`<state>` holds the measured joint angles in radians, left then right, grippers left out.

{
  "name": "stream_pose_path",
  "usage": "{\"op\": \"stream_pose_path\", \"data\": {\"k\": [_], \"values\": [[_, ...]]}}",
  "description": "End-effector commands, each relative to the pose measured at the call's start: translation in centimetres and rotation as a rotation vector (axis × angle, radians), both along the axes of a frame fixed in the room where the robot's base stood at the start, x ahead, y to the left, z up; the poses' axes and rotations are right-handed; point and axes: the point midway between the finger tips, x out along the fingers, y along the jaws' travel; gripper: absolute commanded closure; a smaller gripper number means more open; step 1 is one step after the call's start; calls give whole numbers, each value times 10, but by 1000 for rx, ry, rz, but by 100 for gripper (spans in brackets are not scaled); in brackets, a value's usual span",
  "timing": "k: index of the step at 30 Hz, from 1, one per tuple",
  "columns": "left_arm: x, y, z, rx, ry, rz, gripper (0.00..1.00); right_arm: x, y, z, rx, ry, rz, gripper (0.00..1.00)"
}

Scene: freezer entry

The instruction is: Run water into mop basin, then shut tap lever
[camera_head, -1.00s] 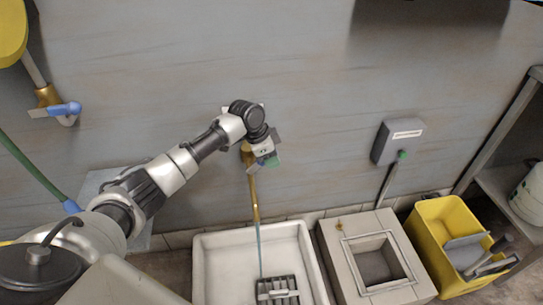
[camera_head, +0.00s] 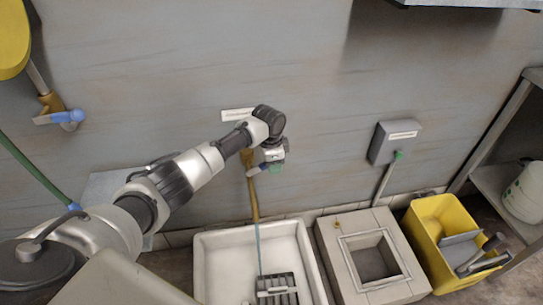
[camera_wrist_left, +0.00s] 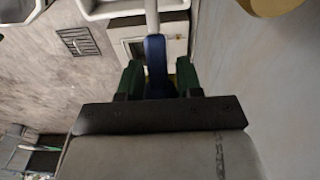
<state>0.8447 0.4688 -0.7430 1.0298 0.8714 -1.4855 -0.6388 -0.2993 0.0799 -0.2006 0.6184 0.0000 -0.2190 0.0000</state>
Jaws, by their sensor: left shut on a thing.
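The white mop basin (camera_head: 215,268) stands on the floor below the brass tap pipe (camera_head: 252,200) on the wall. A thin blue stream of water (camera_head: 258,245) falls from the pipe into the basin. My left gripper (camera_head: 272,168) is at the top of the pipe. In the left wrist view its green fingertips (camera_wrist_left: 158,80) are shut on the blue tap lever (camera_wrist_left: 155,55), one on each side. The lever also shows beside the gripper in the head view (camera_head: 256,168). The water level in the basin cannot be told. My right gripper is not in view.
A dark grate (camera_head: 277,285) lies in the basin. A square stone unit (camera_head: 335,260) and a yellow mop bucket (camera_head: 425,245) stand to the right. A grey wall box (camera_head: 394,142) hangs above them. Another blue-levered tap (camera_head: 66,116) is at far left.

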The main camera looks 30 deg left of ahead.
Motion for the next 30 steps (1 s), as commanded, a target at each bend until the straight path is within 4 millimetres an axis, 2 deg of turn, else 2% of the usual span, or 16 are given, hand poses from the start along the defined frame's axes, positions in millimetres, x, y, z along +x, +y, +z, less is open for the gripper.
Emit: {"op": "stream_pose_path", "data": {"k": [4,9,17,22,30], "values": [[3,-5,-10,111,85,0,100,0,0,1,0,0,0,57],[4,-6,-25,231,174,1,100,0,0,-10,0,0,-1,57],[4,-5,-34,330,247,0,100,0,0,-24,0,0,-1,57],[3,-4,-37,370,278,0,100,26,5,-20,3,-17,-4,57],[3,-4,-39,399,300,-1,100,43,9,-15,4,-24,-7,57]]}}
